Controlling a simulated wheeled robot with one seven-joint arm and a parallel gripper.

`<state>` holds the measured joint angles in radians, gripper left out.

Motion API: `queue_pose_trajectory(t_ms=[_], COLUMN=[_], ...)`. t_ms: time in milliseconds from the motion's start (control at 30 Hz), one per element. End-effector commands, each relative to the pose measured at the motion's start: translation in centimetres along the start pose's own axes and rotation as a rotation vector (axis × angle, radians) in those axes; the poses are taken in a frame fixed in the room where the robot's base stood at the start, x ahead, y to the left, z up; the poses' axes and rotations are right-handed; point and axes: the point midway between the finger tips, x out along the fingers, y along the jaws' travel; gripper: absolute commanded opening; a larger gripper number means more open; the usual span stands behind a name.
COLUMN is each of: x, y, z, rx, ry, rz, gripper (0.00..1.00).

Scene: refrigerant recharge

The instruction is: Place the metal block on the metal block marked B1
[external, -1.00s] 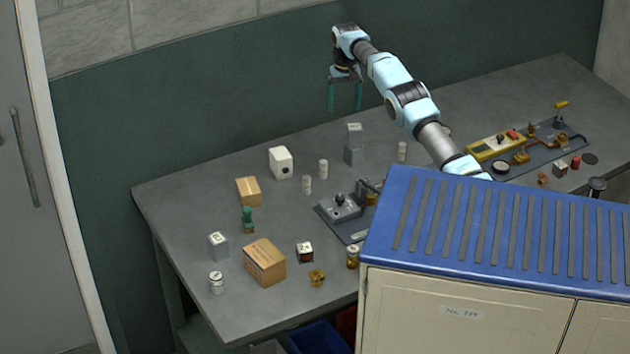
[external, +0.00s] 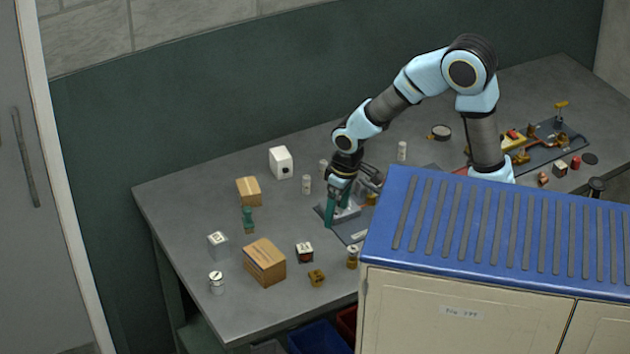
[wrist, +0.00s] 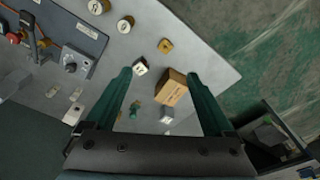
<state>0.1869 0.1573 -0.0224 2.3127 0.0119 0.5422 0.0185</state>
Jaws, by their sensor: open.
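A grey metal block (external: 218,244) with a marking on its top face stands at the left of the table, left of the large cardboard box. It also shows in the wrist view (wrist: 168,115), between my fingers and below the box; its marking is too small to read. The tall grey stack of two blocks, seen earlier behind the clamp fixture, is hidden behind my arm in the external view. My gripper (external: 334,220) is open and empty, pointing down beside the clamp fixture. The wrist view shows its green fingers (wrist: 159,76) wide apart. I cannot tell which block is B1.
The clamp fixture (external: 357,230) is close by my gripper. A large cardboard box (external: 264,263), a small box (external: 248,190), a green-topped item (external: 248,220), a brass part (external: 316,278) and a white cube (external: 281,162) stand around. The blue-topped cabinet (external: 500,235) blocks the front right.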

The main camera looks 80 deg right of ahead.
Motion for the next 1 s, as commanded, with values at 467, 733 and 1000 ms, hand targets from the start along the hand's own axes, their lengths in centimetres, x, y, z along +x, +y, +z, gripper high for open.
queue_pose_trajectory(t_ms=[467, 733, 1000], x=[0.5, 2.3, 4.8], y=[-2.6, -2.6, -2.6], z=[8.6, 8.8, 9.1], rx=[-0.139, -0.138, -0.137], ry=[0.011, 0.01, 0.009], rz=[-0.009, -0.009, -0.009], gripper=[0.87, 0.87, 0.87])
